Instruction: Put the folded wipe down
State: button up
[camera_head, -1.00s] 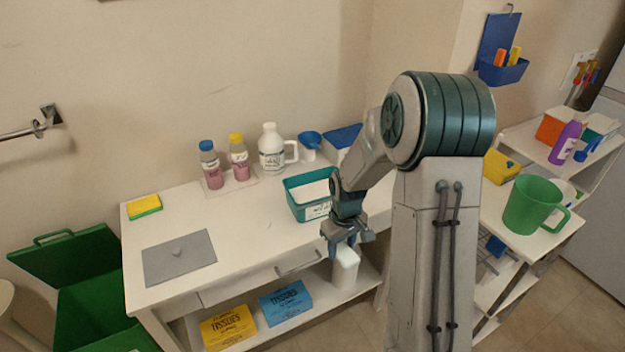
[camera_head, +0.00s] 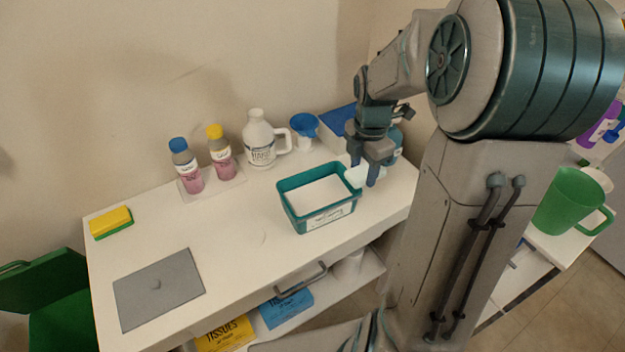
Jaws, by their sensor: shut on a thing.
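My gripper (camera_head: 365,172) is over the right part of the white table, just right of the teal bin. It is shut on a small pale folded wipe (camera_head: 354,177), which shows at the fingertips. The wipe's far side is hidden by the fingers. The teal bin (camera_head: 297,220) has a label on its front and white contents inside. I cannot tell whether the wipe touches the bin's right rim or the table.
A white jug (camera_head: 260,142), two pink bottles (camera_head: 188,168), a blue funnel (camera_head: 304,127) and a blue box stand along the back. A grey plate (camera_head: 158,289) and a yellow-green sponge (camera_head: 111,221) lie at left. The table's middle (camera_head: 235,235) is clear.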

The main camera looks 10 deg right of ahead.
jog(key=shift+w, duration=0.2)
send_over(314, 194)
notch_tip(314, 194, down, 7)
jog(key=shift+s+r, duration=0.1)
jog(key=shift+r, duration=0.05)
jog(key=shift+f+p, duration=0.4)
jog(key=shift+f, duration=1.6)
jog(key=shift+f, duration=0.1)
jog(key=o, duration=0.6)
jog(key=shift+f, duration=0.1)
jog(key=shift+o, duration=0.7)
